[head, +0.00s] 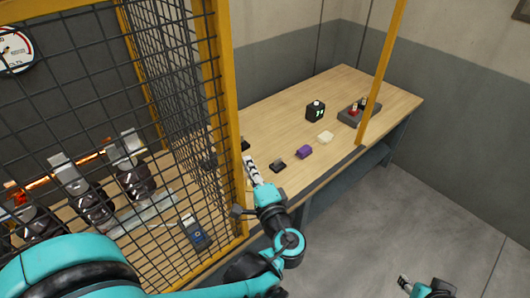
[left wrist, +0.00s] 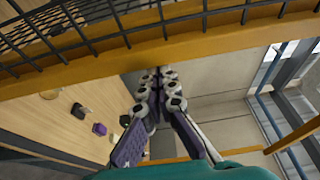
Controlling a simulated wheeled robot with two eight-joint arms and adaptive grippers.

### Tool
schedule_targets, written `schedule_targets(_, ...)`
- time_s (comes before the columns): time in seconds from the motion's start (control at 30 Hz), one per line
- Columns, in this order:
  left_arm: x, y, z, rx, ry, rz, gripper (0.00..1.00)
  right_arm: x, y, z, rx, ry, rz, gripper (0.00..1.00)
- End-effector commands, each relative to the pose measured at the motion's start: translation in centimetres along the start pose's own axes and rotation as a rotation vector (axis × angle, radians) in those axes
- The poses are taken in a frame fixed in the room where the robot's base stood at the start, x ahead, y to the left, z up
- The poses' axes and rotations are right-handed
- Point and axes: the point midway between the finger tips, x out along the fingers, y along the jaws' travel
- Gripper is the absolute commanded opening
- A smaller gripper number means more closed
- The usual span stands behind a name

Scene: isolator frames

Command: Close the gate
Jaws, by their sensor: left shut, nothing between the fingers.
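A black mesh panel with a yellow frame (head: 218,100) fills the left of the head view, and its right upright stands by the wooden bench's front edge. I cannot tell for certain which mesh section is the gate. My left gripper (head: 251,170) is shut and empty, just right of that upright; whether it touches is unclear. In the left wrist view its closed fingers (left wrist: 160,85) point toward a yellow bar (left wrist: 110,65) with mesh beyond it. My right gripper (head: 404,284) is at the bottom right, far from the frame, too small to read.
On the wooden bench (head: 260,118) stand a black box with green lights (head: 315,111), a purple block (head: 304,152), a pale block (head: 325,137) and a small dark switch (head: 278,166). A second yellow post (head: 382,70) stands right. The floor at right is clear.

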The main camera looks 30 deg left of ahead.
Motion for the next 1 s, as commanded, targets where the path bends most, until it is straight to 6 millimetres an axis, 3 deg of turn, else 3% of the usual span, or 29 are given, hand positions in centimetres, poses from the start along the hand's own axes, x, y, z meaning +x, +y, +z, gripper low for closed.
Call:
schedule_targets(0.2,-0.5,0.0,1.4,0.000,0.000,0.000,0.00,-0.2,0.0,-0.2,0.000,0.000,0.000,0.40)
schedule_targets(0.67,-0.5,0.1,1.5,0.000,-0.004,0.000,0.00,-0.2,0.0,-0.1,0.000,0.000,0.000,0.40)
schedule_targets(0.77,-0.2,0.1,1.1,0.000,-0.004,0.000,0.00,0.0,0.0,0.0,0.000,0.000,0.000,0.40)
schedule_targets(0.97,1.5,0.3,-1.6,0.002,0.001,0.001,0.00,0.9,0.0,0.6,0.000,0.000,0.000,0.40)
schedule_targets(1.0,0.7,0.1,-1.8,0.003,0.008,0.001,0.00,0.6,0.0,0.5,0.000,0.000,0.000,0.40)
